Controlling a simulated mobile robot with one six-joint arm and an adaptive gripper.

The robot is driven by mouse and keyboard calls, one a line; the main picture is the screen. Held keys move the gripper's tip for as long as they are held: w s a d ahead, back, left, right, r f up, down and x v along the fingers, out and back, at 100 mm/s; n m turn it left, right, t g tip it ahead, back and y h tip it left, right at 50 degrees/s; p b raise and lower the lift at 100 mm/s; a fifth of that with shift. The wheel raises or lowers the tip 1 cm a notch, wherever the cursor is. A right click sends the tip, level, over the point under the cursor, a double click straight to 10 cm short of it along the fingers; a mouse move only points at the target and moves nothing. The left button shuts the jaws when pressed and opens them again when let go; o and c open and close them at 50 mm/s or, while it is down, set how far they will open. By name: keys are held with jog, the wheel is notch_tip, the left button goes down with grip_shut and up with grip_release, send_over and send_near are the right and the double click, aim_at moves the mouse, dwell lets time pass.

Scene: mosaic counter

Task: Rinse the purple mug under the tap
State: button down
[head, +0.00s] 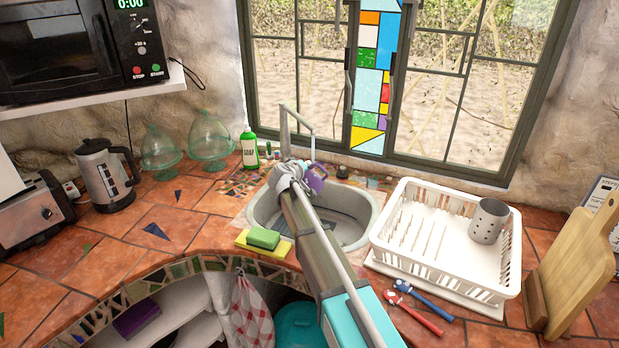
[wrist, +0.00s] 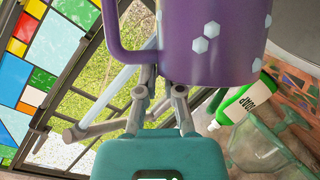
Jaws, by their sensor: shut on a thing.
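The purple mug (head: 317,178) is held over the back of the sink (head: 262,211), close to the tap (head: 312,130). My gripper (head: 291,172) is shut on it. In the wrist view the mug (wrist: 205,45) shows pale hexagons, with its handle on the left. My gripper's fingers (wrist: 163,82) meet at the mug's near edge; their exact contact is partly hidden. I cannot tell whether the mug's mouth lies right under the spout. My arm hides part of the basin.
A white dish rack (head: 385,240) with a grey metal cup (head: 488,221) stands right of the sink. A green sponge (head: 263,239) lies at the sink's front left. A soap bottle (head: 249,147) and glass domes (head: 210,138) stand behind to the left. The window (head: 420,80) is close behind the tap.

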jog(key=shift+s+a, duration=0.25)
jog(key=shift+s, duration=1.15)
jog(key=shift+s+a, duration=0.2)
jog(key=shift+s, duration=1.2)
jog(key=s+r+p, duration=0.3)
jog(key=s, duration=0.1)
jog(key=shift+a, duration=0.25)
